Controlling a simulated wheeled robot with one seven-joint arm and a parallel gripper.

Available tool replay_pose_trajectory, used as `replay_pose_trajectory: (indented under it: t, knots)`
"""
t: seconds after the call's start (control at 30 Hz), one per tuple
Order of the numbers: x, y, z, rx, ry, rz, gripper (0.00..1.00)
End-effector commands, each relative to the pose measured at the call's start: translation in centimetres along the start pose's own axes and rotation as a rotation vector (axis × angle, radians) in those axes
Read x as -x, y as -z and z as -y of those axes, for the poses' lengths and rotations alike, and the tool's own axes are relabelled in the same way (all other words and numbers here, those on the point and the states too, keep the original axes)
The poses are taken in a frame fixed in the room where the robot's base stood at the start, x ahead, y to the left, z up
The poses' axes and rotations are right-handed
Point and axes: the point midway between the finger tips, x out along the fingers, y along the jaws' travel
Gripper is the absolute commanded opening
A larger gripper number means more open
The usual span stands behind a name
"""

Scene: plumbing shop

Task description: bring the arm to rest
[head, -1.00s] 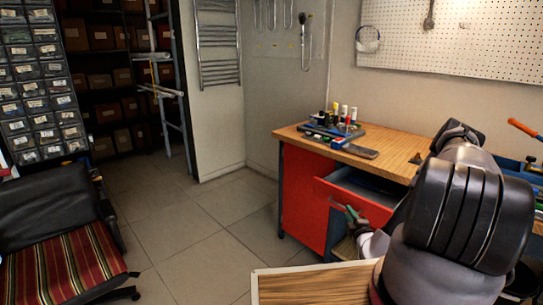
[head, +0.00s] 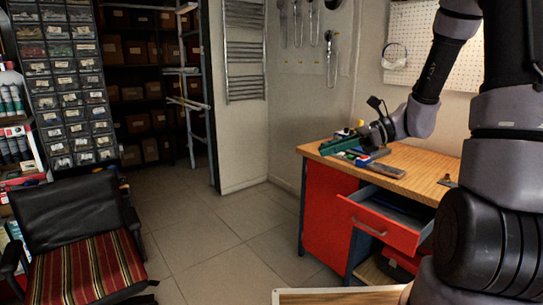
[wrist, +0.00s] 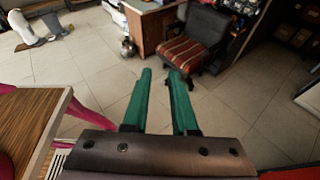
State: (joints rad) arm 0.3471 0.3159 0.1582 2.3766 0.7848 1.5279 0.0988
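My gripper (head: 338,147) is at the end of my raised arm, in front of the left end of the workbench top in the head view. Its two green fingers point left. In the wrist view, the fingers (wrist: 160,78) are apart with bare floor tiles between them, so my gripper is open and empty. My arm rises along the right side of the head view and bends back down to the wrist. Whether the gripper touches the small items behind it cannot be told.
The wooden workbench (head: 432,168) has an open red-fronted drawer (head: 378,225). Small bottles and tools are partly hidden behind my gripper. A striped chair (head: 75,262) stands at left, also in the wrist view (wrist: 183,52). Tiled floor (head: 215,235) between is clear.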

Motion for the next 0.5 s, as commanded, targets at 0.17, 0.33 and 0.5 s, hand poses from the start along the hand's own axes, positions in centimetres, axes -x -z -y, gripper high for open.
replay_pose_trajectory:
  t: [0.17, 0.33, 0.5]
  knots:
    - [1.3, -1.9, -4.5, 0.343, -0.081, -0.276, 0.26]
    - [3.7, -3.0, -7.6, 0.660, -0.132, -0.530, 0.26]
    - [7.0, -4.5, -9.8, 0.974, -0.153, -0.780, 0.26]
